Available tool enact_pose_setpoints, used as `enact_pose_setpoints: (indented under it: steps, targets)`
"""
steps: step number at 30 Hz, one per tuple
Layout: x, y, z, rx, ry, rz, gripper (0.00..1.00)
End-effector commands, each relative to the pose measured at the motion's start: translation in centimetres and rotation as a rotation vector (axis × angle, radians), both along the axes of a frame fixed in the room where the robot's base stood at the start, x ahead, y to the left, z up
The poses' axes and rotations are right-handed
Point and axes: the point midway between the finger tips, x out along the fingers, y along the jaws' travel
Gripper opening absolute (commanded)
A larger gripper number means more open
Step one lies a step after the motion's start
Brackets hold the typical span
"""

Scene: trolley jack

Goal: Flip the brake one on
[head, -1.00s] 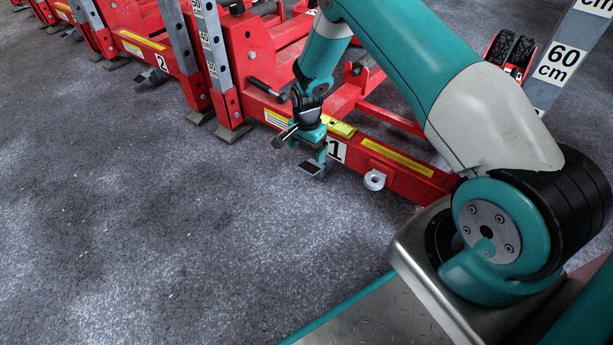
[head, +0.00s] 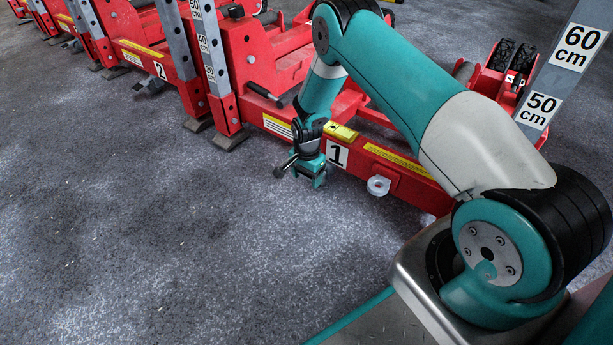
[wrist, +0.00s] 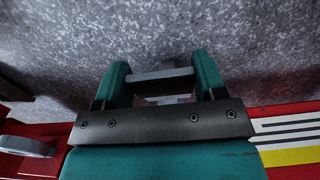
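The red jack arm bears a white number 1 plate (head: 337,155). My gripper (head: 314,183) is low at its front side, just left of the plate, and covers the brake there in the head view. In the wrist view my gripper (wrist: 162,76) has its two teal fingers wide apart. A grey bar-like pedal (wrist: 160,76), apparently brake one, lies across the gap between them, with a paler piece below it. Whether the fingers touch it I cannot tell. Jack 2 has a similar grey brake pedal (head: 147,86) beside its number 2 plate (head: 160,71).
A round grey lug (head: 378,185) sticks out right of the number 1 plate. Red upright posts (head: 228,115) stand to the left, and a grey height post (head: 548,85) to the right. The grey floor (head: 150,230) in front is clear.

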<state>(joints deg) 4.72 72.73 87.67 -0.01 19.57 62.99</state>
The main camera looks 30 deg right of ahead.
Motion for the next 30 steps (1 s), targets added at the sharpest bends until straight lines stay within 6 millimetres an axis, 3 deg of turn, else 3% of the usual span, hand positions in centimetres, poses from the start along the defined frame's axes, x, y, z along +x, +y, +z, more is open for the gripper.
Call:
enact_pose_setpoints:
  steps: [1,5,6,17,30]
  targets:
    - [0.0,0.0,0.0,0.0,0.0,0.0,0.53]
    - [0.0,0.0,0.0,0.0,0.001,0.0,0.23]
    - [0.0,0.0,0.0,0.0,0.001,0.0,0.21]
    - [-0.3,0.3,-0.8,-0.088,-0.031,0.003,0.21]
    - [-0.4,0.5,-3.9,-0.363,-0.143,0.003,0.21]
